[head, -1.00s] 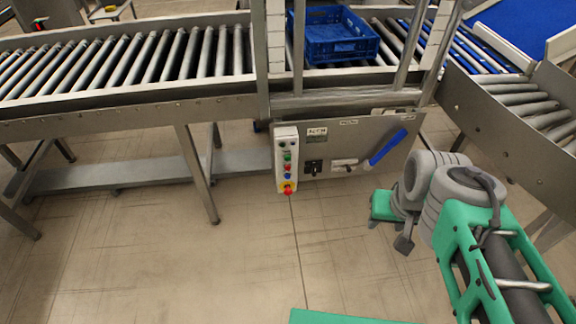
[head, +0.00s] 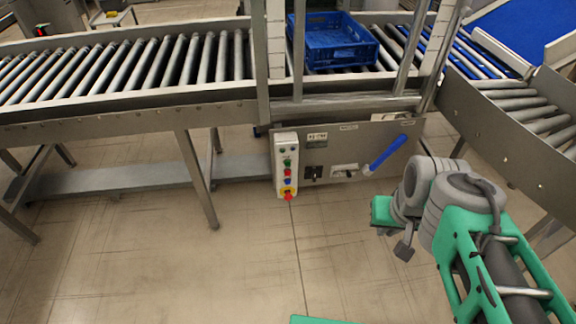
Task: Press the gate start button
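A pale button box (head: 286,166) is mounted at the left end of the grey control panel under the conveyor. It carries a column of small buttons: a green button (head: 287,163), a red one, a blue one, and a red knob (head: 288,196) on yellow at the bottom. The labels are too small to read. My gripper (head: 402,247) shows small and dark at the end of my arm, right of the box and apart from it. Its fingers are not clear enough to tell open from shut.
A blue lever (head: 388,152) sticks out from the grey panel (head: 350,150), between the box and my arm. A blue crate (head: 333,42) stands on the roller conveyor (head: 130,65) above. A support leg (head: 197,180) is at left. The floor (head: 230,270) before the box is clear.

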